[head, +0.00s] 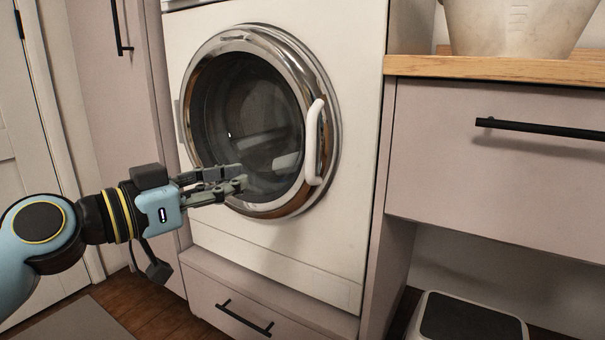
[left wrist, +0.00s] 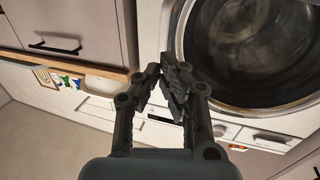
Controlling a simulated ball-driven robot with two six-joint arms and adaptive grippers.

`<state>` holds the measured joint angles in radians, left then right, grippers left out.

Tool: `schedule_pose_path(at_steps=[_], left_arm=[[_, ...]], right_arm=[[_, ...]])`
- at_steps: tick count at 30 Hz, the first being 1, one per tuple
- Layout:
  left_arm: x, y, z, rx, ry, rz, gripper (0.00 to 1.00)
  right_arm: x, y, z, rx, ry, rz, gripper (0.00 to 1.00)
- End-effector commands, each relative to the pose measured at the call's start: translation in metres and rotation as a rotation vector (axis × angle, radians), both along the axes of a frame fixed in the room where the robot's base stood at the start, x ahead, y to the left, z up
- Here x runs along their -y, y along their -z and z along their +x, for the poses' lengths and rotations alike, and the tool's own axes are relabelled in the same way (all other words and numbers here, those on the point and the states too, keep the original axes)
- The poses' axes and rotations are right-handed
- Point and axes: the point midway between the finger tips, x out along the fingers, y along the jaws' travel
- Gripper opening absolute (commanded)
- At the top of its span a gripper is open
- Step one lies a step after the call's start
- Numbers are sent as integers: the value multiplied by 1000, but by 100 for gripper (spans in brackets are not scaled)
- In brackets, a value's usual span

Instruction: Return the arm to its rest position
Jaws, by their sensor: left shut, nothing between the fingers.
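My left arm (head: 40,235) comes in from the left in the head view. Its left gripper (head: 242,180) is shut and empty, in front of the lower part of the washing machine's round door. The gripper also shows in the left wrist view (left wrist: 173,75), fingers together with nothing between them. The washing machine door (head: 262,120) has a chrome ring, dark glass and a white handle (head: 314,142) on its right side, and it looks closed. Whether the fingers touch the door cannot be told. My right gripper is not in view.
A wooden counter (head: 500,68) with a pale tub (head: 518,22) stands at the right. A drawer (head: 490,160) with a black handle is below it. A black-topped bin (head: 470,318) stands on the floor at lower right. A low drawer (head: 245,305) sits under the washing machine.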

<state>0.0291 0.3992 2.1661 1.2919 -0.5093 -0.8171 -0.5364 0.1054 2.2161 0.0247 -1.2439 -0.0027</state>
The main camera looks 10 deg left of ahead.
Motion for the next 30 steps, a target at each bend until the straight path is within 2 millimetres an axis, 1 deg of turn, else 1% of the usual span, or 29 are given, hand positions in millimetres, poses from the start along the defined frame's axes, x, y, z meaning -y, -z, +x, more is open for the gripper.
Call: schedule_pose_path(at_steps=[2, 5, 8, 9, 11, 12, 14, 15, 16, 17, 18, 20, 22, 26, 27, 30], left_arm=[[1, 12, -7, -28, -1, -6, 0], [5, 48, -30, -112, -15, -25, 0], [13, 107, -70, -247, -27, 51, 0], [15, 133, -90, -325, -28, 89, 0], [17, 171, -122, -452, -34, 151, 0], [16, 193, -143, -536, -43, 189, 0], [12, 223, -174, -660, -63, 245, 0], [7, 239, -193, -737, -81, 280, 0], [4, 250, -207, -793, -97, 306, 0], [-1, 259, -219, -845, -114, 330, 0], [-7, 270, -236, -913, -142, 362, 0], [-19, 284, -259, -1010, -191, 409, 0], [-35, 295, -283, -1115, -264, 464, 0], [-74, 303, -309, -1273, -456, 542, 0], [-76, 304, -314, -1314, -503, 511, 0], [-80, 317, -315, -1308, -500, 514, 0]], right_arm=[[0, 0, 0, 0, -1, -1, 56], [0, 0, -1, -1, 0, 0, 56], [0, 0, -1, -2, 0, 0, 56], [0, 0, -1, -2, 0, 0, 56], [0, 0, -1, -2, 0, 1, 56], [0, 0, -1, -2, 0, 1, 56], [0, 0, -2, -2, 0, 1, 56], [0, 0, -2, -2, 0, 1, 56], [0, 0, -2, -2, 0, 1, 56], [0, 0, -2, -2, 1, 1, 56], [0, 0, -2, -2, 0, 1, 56], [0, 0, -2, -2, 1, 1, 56], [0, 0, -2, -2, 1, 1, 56], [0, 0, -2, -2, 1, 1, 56], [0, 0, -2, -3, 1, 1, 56], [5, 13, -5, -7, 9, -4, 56]])
